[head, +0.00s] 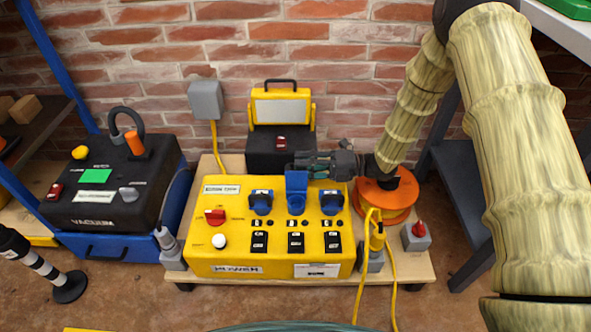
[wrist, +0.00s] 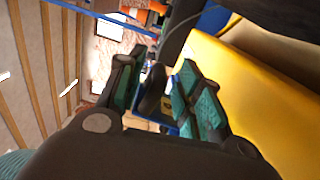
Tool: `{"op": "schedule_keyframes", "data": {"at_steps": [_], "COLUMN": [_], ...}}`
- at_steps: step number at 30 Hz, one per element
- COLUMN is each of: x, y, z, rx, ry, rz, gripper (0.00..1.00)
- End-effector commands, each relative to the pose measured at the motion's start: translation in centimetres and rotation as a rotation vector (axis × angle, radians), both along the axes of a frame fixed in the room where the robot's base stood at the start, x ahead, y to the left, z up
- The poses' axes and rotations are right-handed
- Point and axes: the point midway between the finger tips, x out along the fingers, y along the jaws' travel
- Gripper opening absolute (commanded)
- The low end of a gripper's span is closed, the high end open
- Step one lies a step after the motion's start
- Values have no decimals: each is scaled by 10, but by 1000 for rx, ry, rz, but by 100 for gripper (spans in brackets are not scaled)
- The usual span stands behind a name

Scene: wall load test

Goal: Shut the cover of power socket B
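The yellow power box (head: 235,255) stands on a low wooden platform, with three blue socket covers in a row on its top. The middle cover (head: 297,184), which I take to be socket B, stands upright and open. The left cover (head: 261,202) and right cover (head: 331,202) lie down. The socket letters are too small to read. My gripper (head: 305,163) is just behind and right of the raised cover's top, fingers pointing left. In the wrist view my gripper (wrist: 160,62) has its fingers apart with nothing clearly held. Whether it touches the cover is unclear.
A yellow work lamp (head: 281,108) stands behind the box. An orange cable reel (head: 386,200) and a yellow cable (head: 370,235) are on the right. A black and blue vacuum (head: 110,195) stands on the left. A brick wall (head: 340,60) closes the back.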

Motion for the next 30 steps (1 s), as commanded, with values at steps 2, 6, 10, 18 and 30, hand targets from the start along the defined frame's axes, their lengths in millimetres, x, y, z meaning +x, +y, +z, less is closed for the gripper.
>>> {"op": "schedule_keyframes", "data": {"at_steps": [2, 6, 10, 18, 30], "x": [0, 0, 0, 0, 0], "y": [10, 20, 24, 25, 25], "z": [-2, -1, 0, 0, -1], "rx": [1, 1, 0, 0, -1], "ry": [0, 0, 0, 0, 0], "rz": [1, 0, 0, 0, 0], "gripper": [35, 35, 35, 34, 0]}}
